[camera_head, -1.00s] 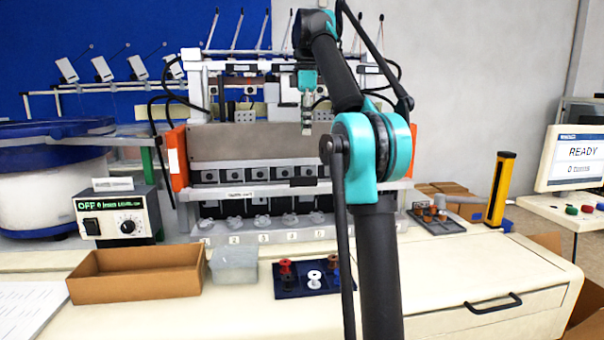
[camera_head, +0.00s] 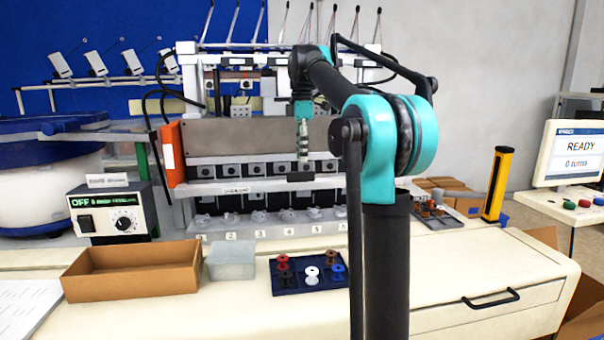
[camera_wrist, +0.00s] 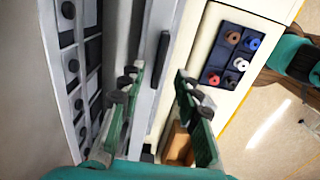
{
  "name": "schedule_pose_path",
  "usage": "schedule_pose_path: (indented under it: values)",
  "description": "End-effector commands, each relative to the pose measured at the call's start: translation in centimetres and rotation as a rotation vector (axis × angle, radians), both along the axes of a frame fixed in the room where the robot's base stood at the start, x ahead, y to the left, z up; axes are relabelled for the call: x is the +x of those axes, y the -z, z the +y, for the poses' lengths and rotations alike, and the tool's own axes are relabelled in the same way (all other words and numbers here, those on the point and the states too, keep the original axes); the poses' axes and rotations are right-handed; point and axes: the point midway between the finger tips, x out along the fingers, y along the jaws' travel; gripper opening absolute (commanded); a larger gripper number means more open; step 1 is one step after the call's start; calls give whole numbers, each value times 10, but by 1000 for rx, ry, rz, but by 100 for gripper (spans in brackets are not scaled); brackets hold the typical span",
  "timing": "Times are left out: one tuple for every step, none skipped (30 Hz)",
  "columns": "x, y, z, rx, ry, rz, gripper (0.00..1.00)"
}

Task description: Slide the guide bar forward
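The guide bar (camera_head: 235,188) is a long pale bar with a small label, running across the front of the machine. A short black handle (camera_head: 300,177) sits on it near the middle. My gripper (camera_head: 303,160) points down just above the handle in the head view. In the wrist view my gripper (camera_wrist: 157,77) has its two green-backed fingers apart with nothing held. The bar (camera_wrist: 150,95) and its black handle (camera_wrist: 160,58) appear between and beyond the fingers. I cannot tell whether a finger touches the handle.
Below the bar is a numbered row of fittings (camera_head: 262,228). On the counter stand a cardboard tray (camera_head: 130,272), a clear bin (camera_head: 230,260) and a dark bobbin tray (camera_head: 310,284). An orange end plate (camera_head: 172,153) stands at the machine's left. The counter front (camera_head: 220,315) is clear.

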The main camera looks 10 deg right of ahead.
Motion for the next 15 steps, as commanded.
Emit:
schedule_pose_path:
  values:
    - [0,10,0,0,0,0,33]
    - [0,15,0,0,0,0,33]
    - [0,22,0,0,0,0,33]
    - [0,28,0,0,0,0,33]
    - [0,32,0,0,0,0,33]
    - [0,38,0,0,0,0,33]
    - [0,43,0,0,0,0,33]
    - [0,47,0,0,0,0,33]
    - [0,52,0,0,0,0,33]
    - [0,54,0,0,0,0,33]
    - [0,57,0,0,0,0,33]
    - [0,60,0,0,0,0,33]
    - [0,62,0,0,0,0,33]
    - [0,64,0,0,0,0,33]
    - [0,65,0,0,0,0,33]
